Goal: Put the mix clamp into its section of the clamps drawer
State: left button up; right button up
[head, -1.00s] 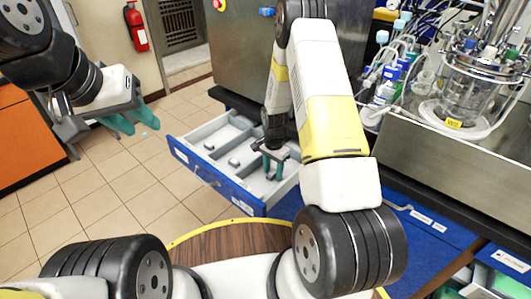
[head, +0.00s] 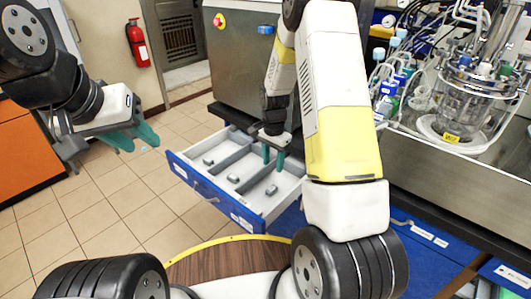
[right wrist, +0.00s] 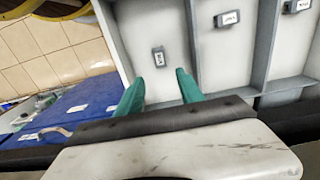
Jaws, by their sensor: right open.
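The clamps drawer (head: 262,222) is pulled out, with grey dividers between its sections. Three small grey clamps lie in separate sections: one at the left (head: 208,161), one in the middle (head: 233,178) and one at the right (head: 271,189). Their labels are too small to read surely, so I cannot tell which is the mix clamp. My right gripper (head: 273,161) is open and empty above the right section. In the right wrist view the right section's clamp (right wrist: 159,56) lies on the floor beyond the fingertips, apart from them. My left gripper (head: 146,142) is open and empty, left of the drawer.
A steel cabinet (head: 238,75) stands behind the drawer. A glass bioreactor vessel (head: 455,105) with tubing stands at the right, above blue closed drawers (head: 425,236). A round wooden top (head: 215,262) is in front. Tiled floor is free at the left.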

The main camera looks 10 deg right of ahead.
jog(key=s+a+r+n+t+y, duration=0.15)
jog(key=s+r, duration=0.25)
jog(key=r, duration=0.6)
jog(key=s+r+n+t, duration=0.2)
jog(key=s+r+n, duration=0.15)
jog(key=r, duration=0.75)
jog(key=s+r+n+t, duration=0.1)
jog(key=s+r+n, duration=0.2)
jog(key=s, duration=0.5)
jog(key=s+a+r+n+t, duration=0.1)
jog(key=s+r+n, duration=0.2)
jog(key=s+r, duration=0.3)
jog(key=s, duration=0.3)
jog(key=shift+r+t+y, duration=0.2)
jog(key=shift+t+y, duration=0.15)
